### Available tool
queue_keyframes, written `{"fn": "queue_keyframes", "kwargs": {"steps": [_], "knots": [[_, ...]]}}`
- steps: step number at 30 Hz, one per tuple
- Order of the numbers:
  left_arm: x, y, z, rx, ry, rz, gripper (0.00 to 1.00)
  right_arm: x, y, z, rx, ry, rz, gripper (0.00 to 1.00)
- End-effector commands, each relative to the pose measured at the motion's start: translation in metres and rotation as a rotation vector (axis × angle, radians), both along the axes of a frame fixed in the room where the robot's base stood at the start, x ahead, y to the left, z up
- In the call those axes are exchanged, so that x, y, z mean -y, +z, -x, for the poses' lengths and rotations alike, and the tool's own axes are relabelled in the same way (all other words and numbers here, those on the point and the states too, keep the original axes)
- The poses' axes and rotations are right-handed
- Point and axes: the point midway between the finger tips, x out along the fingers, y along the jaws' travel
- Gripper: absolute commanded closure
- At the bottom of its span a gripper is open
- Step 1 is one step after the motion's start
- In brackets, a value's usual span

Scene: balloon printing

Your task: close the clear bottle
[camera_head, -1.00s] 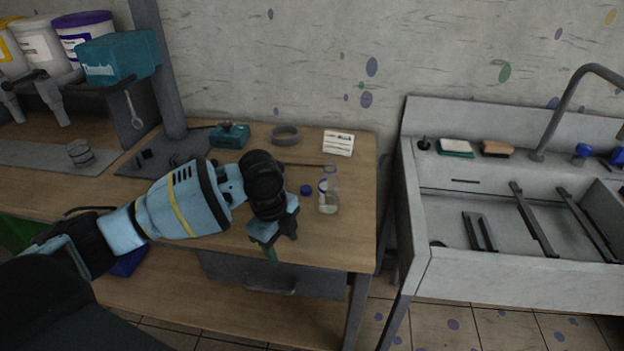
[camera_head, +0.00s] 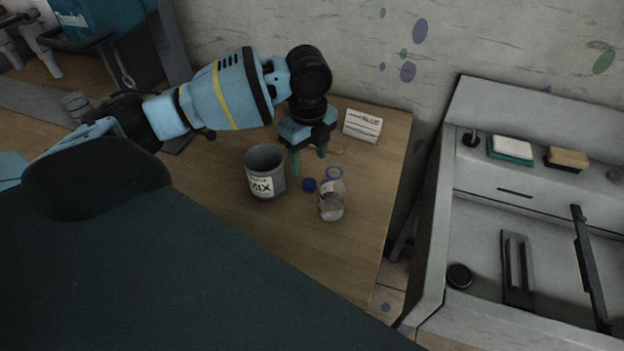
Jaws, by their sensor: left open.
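The clear bottle (camera_head: 332,200) stands upright on the wooden table near its right side. It has a blue ring at its neck, and its mouth looks uncovered. A small blue cap (camera_head: 309,185) lies on the table just left of the bottle. My left gripper (camera_head: 309,162) is open with its green fingers pointing down, above and slightly behind the cap. Nothing shows between the fingers. My right gripper is not in view.
A grey can labelled MIX (camera_head: 264,172) stands left of the cap. A white card (camera_head: 362,126) stands at the back of the wooden table (camera_head: 352,262). A sink (camera_head: 470,240) is to the right, beyond a gap. Table space in front of the bottle is clear.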

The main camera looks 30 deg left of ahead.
Motion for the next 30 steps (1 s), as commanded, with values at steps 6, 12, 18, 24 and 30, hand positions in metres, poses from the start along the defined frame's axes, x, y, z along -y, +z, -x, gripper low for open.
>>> {"fn": "queue_keyframes", "kwargs": {"steps": [6, 12, 18, 24, 30], "knots": [[0.000, -0.009, 0.000, -0.002, 0.001, 0.000, 0.44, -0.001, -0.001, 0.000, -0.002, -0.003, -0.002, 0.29], [0.000, -0.026, 0.000, 0.000, 0.000, 0.001, 0.44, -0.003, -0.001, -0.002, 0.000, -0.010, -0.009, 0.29], [0.000, -0.026, 0.000, 0.002, 0.000, 0.000, 0.44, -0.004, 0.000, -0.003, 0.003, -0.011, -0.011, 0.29], [-0.001, -0.038, -0.001, -0.002, 0.001, 0.000, 0.44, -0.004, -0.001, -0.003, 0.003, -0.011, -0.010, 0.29], [-0.003, -0.067, -0.002, -0.001, 0.001, 0.000, 0.44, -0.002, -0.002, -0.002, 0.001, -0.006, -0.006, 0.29]]}}
